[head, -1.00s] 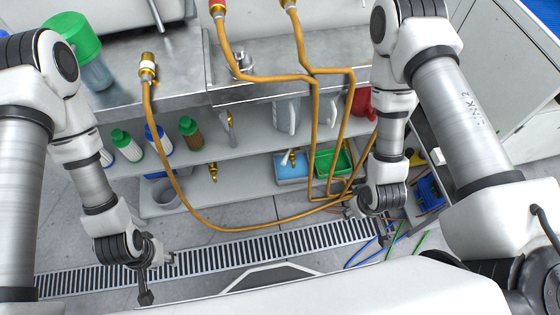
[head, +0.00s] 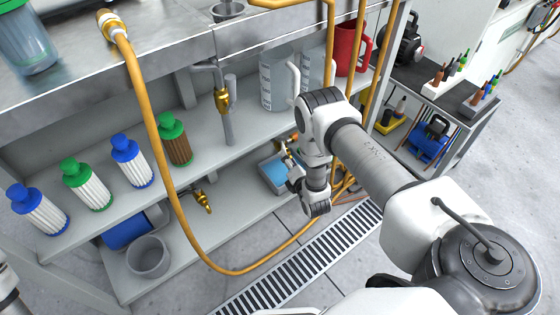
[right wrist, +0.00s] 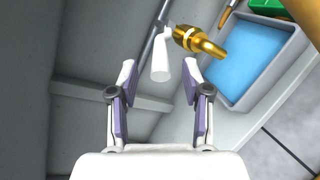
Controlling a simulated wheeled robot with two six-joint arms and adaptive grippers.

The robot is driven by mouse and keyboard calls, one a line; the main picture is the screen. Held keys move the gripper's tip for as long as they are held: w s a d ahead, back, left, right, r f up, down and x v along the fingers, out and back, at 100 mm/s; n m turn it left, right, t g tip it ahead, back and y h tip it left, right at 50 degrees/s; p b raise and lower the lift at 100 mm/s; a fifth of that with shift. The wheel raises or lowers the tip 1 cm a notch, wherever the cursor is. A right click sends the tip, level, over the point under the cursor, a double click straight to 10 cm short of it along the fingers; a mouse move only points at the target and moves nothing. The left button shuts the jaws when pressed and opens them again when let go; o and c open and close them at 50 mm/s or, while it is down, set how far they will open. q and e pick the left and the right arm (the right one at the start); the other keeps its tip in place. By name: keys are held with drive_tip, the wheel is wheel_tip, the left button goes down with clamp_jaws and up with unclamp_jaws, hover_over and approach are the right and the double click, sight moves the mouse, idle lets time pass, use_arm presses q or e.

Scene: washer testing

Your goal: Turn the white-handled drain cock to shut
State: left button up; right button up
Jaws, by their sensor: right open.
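The drain cock shows in the right wrist view with a white handle (right wrist: 160,62) and a brass body and spout (right wrist: 200,42). The handle hangs down from the pipe, and the spout points right over the tray of blue liquid. My right gripper (right wrist: 159,76) is open, its two fingers on either side of the handle's lower end in the picture. I cannot tell how deep the handle lies between them, and no contact shows. In the head view my right gripper (head: 291,170) is at the lower shelf, partly hidden by its wrist. My left gripper is out of view.
The blue-liquid tray (head: 272,174) sits beside my right gripper on the lower shelf. An orange hose (head: 165,160) loops down in front. Capped filters (head: 87,185), a clear jug (head: 280,82) and a red jug (head: 350,48) stand on the shelf above. A floor grate (head: 300,272) runs in front.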

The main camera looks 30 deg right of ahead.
drive_tip(key=b+x, duration=0.1)
drive_tip(key=x, duration=0.2)
drive_tip(key=shift+a+f, duration=0.1)
drive_tip(key=shift+f, duration=0.05)
drive_tip(key=shift+w, duration=0.45)
clamp_jaws()
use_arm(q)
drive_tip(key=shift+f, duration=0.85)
